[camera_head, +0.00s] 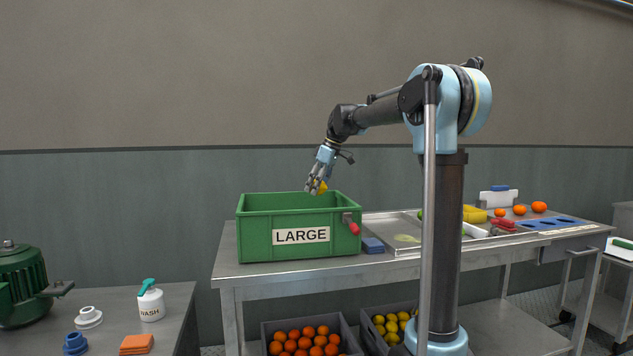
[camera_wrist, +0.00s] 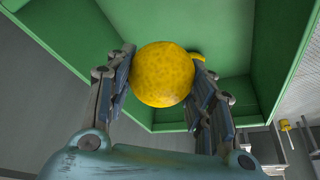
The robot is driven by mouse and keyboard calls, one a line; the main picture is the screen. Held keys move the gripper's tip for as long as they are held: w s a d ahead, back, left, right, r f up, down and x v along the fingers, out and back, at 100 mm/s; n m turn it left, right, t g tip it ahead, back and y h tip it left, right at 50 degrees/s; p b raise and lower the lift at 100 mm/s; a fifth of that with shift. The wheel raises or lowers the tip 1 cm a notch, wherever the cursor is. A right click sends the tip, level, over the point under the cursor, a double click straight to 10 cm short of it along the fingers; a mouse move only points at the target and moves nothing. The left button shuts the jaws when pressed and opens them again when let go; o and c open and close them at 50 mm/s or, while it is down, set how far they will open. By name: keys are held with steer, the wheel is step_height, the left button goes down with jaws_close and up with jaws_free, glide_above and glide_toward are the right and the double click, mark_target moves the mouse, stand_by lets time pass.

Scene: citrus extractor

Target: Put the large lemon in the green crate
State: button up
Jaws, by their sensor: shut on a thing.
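The green crate (camera_head: 264,246) stands on the left end of the metal table and carries a label reading LARGE. My gripper (camera_head: 317,186) is over the crate's right part, just above its rim, pointing down. It is shut on a yellow lemon (camera_head: 322,188), partly hidden by the fingers. In the wrist view the lemon (camera_wrist: 163,75) sits between both fingers of my gripper (camera_wrist: 163,80), with the green crate's inside (camera_wrist: 190,25) behind it. A small yellow piece, perhaps another fruit, shows behind the lemon at its upper right.
A red-handled item (camera_head: 352,226) is at the crate's right side, with a blue sponge (camera_head: 373,245) beside it. A metal tray (camera_head: 395,222) lies further right. Several oranges and lemons fill grey crates (camera_head: 268,335) below. A side table (camera_head: 180,320) stands left.

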step_height(320, 180, down, 12)
steer(key=shift+f, duration=0.1)
steer(key=shift+s+f, duration=0.15)
steer(key=shift+f, duration=0.35)
steer(key=shift+s, duration=0.15)
steer(key=shift+s+r, duration=0.2)
steer(key=shift+s, duration=0.3)
steer(key=shift+w+f, duration=0.15)
steer(key=shift+w, duration=0.05)
steer(key=shift+w, duration=0.15)
steer(key=o, duration=1.2)
steer(key=shift+w, duration=0.1)
